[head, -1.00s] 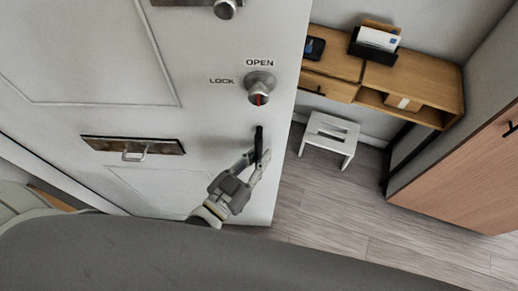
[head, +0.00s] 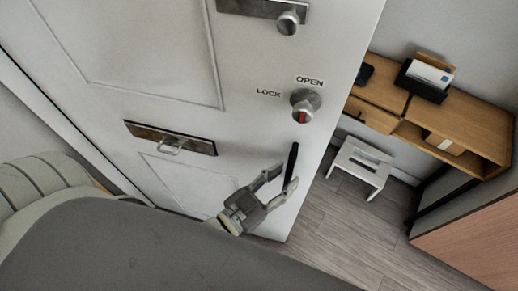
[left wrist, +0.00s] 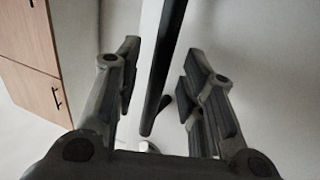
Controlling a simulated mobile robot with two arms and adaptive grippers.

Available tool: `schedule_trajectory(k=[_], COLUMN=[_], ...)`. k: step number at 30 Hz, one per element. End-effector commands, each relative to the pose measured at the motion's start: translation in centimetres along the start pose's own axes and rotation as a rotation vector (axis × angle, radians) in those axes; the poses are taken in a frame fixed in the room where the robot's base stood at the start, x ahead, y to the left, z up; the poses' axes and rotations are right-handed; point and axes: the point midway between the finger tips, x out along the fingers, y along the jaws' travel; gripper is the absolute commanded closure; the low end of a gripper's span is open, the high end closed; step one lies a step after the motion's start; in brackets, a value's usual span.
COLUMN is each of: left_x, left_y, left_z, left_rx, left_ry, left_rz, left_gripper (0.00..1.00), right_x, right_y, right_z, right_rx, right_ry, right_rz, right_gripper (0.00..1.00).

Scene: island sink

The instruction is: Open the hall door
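The white hall door (head: 110,40) fills the left and middle of the head view, with its right edge standing clear of the room beyond. A vertical black bar handle (head: 292,160) is near that edge, below the round lock knob (head: 305,104), whose red mark shows by the OPEN and LOCK lettering. My left gripper (head: 282,178) is open at the handle's lower part. In the left wrist view, the black handle (left wrist: 163,75) runs between the two spread fingers (left wrist: 160,75), with gaps at both sides. My right gripper is not in view.
A mail slot plate (head: 170,138) and an upper metal fitting (head: 265,8) are on the door. Beyond its edge stand a white stool (head: 360,165), a wooden wall desk (head: 465,120) and a wooden cabinet (head: 475,235). Bare floor (head: 340,240) lies at lower right.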

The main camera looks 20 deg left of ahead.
Motion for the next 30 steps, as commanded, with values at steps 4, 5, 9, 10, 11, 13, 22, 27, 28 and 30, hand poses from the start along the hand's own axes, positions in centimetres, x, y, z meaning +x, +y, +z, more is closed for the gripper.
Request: schedule_trajectory(k=[4, 5, 9, 10, 11, 13, 22, 27, 28, 30], left_x=[-3.1, -3.7, -6.2, -6.7, -7.1, -8.0, -9.5, -9.4, -9.4, -9.4], left_y=[0.0, 0.0, 0.0, 0.0, 0.0, 0.0, 0.0, 0.0, 0.0, 0.0], left_z=[0.1, 0.1, 0.1, 0.0, 0.0, 0.0, -0.1, -0.1, -0.1, -0.1], left_rx=[-0.002, -0.002, -0.001, -0.001, -0.001, -0.001, 0.0, 0.0, 0.0, 0.0], left_ry=[-0.005, -0.006, -0.004, -0.003, -0.003, -0.002, 0.001, 0.001, 0.001, 0.001], left_rz=[0.0, 0.0, 0.0, 0.0, -0.001, -0.001, 0.0, 0.0, 0.0, 0.0], left_gripper=[0.63, 0.63, 0.63, 0.63, 0.63, 0.63, 0.63, 0.63, 0.63, 0.63], right_x=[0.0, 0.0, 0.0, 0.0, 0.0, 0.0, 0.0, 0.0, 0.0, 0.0], right_y=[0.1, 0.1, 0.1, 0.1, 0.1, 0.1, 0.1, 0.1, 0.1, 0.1], right_z=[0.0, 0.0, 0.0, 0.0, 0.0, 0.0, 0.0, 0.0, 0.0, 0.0], right_rx=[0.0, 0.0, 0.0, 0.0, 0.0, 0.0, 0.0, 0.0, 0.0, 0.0], right_ry=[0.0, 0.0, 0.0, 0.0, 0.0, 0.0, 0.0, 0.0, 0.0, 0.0], right_rz=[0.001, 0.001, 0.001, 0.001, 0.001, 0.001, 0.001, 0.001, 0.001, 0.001], right_gripper=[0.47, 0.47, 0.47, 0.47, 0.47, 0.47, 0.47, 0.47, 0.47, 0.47])
